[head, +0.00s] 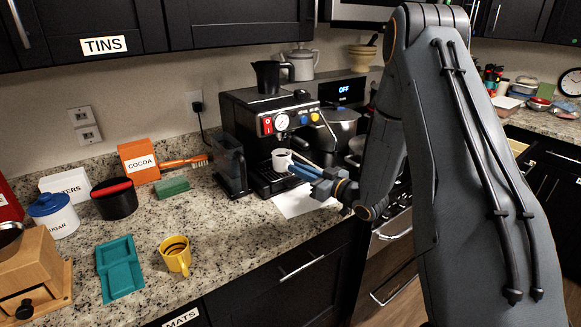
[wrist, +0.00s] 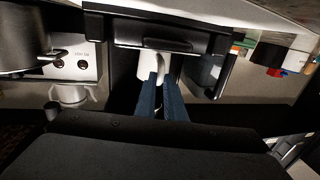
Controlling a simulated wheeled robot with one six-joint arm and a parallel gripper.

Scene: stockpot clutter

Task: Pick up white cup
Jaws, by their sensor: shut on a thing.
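The white cup (head: 281,158) sits at the front of the black espresso machine (head: 238,112), over its drip tray, in the head view. My gripper (head: 293,165) reaches in from the right with its blue fingers at the cup. In the wrist view the two blue fingers of my gripper (wrist: 161,82) are closed together on the white cup (wrist: 158,62), on what looks like its handle. The cup's far side is hidden. I cannot tell whether the cup touches the tray.
A yellow cup (head: 174,256) and a teal tray (head: 119,268) stand on the counter at the left front. A white sheet (head: 296,203) lies below my gripper. A pot (head: 340,124) stands on the stove behind.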

